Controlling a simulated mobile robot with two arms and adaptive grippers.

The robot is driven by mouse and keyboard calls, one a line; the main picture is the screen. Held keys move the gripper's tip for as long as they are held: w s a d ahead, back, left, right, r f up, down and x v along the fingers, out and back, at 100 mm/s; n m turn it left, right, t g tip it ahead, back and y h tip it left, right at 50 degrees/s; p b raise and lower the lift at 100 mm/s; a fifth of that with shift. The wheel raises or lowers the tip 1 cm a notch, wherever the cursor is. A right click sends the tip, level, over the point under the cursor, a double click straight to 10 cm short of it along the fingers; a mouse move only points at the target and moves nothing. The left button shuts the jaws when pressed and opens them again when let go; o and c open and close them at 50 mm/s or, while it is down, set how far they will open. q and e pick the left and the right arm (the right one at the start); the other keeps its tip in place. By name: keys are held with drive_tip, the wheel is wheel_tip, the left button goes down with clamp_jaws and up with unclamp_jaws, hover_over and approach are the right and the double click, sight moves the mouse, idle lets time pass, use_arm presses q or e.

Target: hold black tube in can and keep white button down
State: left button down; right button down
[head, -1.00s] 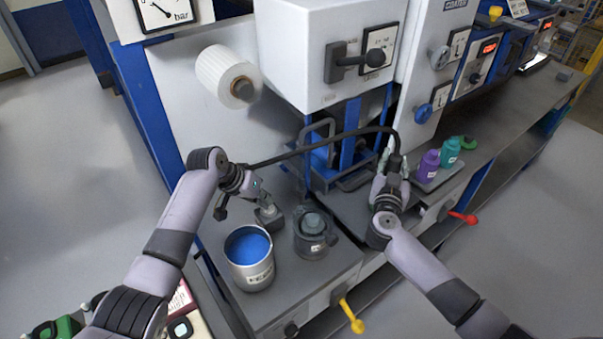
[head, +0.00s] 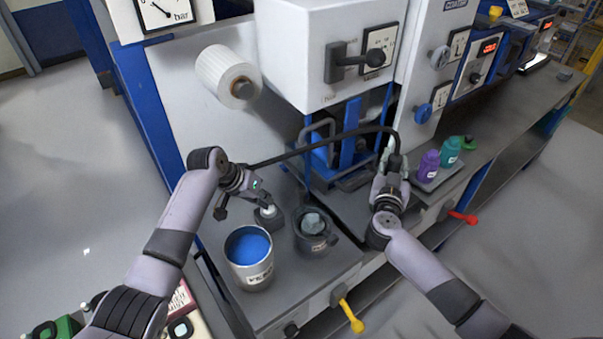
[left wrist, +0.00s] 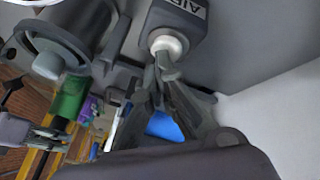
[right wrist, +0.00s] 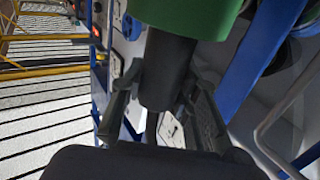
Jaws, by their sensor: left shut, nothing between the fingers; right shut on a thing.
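The black tube (head: 345,134) arches across the middle of the head view from behind my left wrist to my right gripper (head: 392,170). My right gripper is shut on its thick end, a dark cylinder (right wrist: 168,66) in the right wrist view. The metal can (head: 252,275) with blue contents stands apart, at the bench's left end. The white button (left wrist: 170,45) is on a dark box (left wrist: 182,17) lettered like "AIR"; it also shows in the head view. My left gripper (head: 262,202) is shut and empty, its fingertips at the button; whether it is pressed is unclear.
A dark pot (head: 315,243) stands right of the can. A purple bottle (head: 429,165) and a teal bottle (head: 449,153) stand on a tray beyond my right gripper. Yellow (head: 351,318) and red (head: 463,217) levers stick out at the front. A green part (right wrist: 190,15) is close above the cylinder.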

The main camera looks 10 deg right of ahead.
use_arm(q)
drive_tip(key=shift+f, duration=0.65)
idle(1.1)
idle(2.5)
drive_tip(key=shift+r, duration=3.55)
drive_tip(key=shift+r, duration=0.1)
drive_tip(key=v, duration=1.2)
drive_tip(key=shift+d, duration=0.1)
use_arm(e)
drive_tip(key=c, duration=1.2)
unclamp_jaws()
drive_tip(key=shift+o, duration=0.2)
